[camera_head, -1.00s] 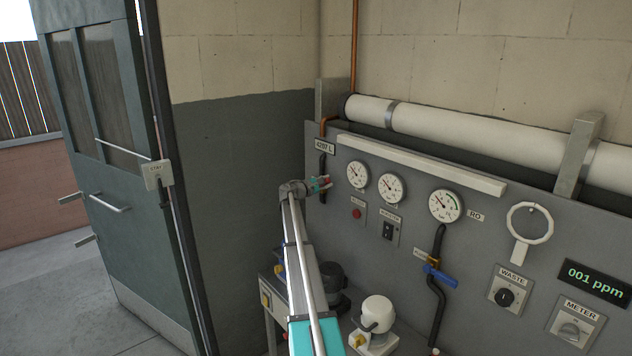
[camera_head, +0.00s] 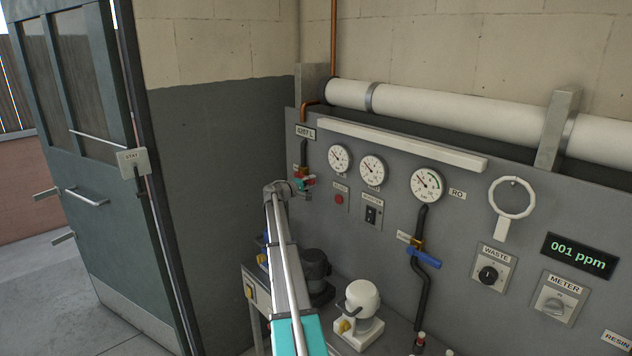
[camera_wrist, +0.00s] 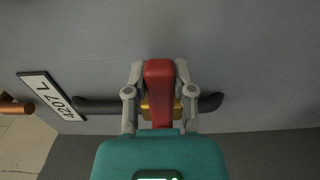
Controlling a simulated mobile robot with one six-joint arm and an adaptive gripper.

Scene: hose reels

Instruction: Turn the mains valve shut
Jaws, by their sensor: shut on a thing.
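The mains valve has a red lever (camera_wrist: 160,80) and a brass body (camera_wrist: 150,108) on a dark pipe (camera_wrist: 97,105), below the 4207 L label (camera_wrist: 52,96) on the panel. In the wrist view the lever stands crosswise to the pipe. My gripper (camera_wrist: 160,72) is shut on the red lever, with one grey finger on each side. In the head view my gripper (camera_head: 303,184) is at the valve at the panel's left end, and it covers much of the valve.
Pressure gauges (camera_head: 372,170) and switches sit just right of the valve. A blue-handled valve (camera_head: 424,257) is farther right. Pumps (camera_head: 358,306) stand below the panel. An open green door (camera_head: 85,160) is at the left, with clear floor near it.

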